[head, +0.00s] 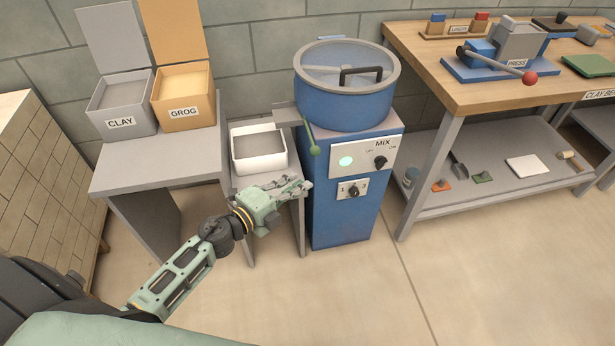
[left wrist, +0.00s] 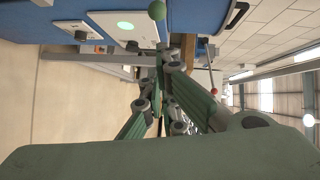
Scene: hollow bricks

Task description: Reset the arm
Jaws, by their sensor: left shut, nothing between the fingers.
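My left arm comes in from the lower left in the head view, and its gripper (head: 296,188) is in front of the blue mixer (head: 345,190), just below a green-knobbed lever (head: 314,149). The gripper is shut and holds nothing. In the left wrist view the closed fingers (left wrist: 160,75) point towards the mixer's front panel (left wrist: 118,28), and the green knob (left wrist: 157,10) is just beyond the fingertips. My right gripper is in neither view.
Left of the mixer, a white tray (head: 235,162) stands on a low grey stand. The CLAY bin (head: 122,122) and GROG bin (head: 185,112) stand on a grey table. A wooden bench (head: 440,85) with a press is at the right. The front floor (head: 330,300) is clear.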

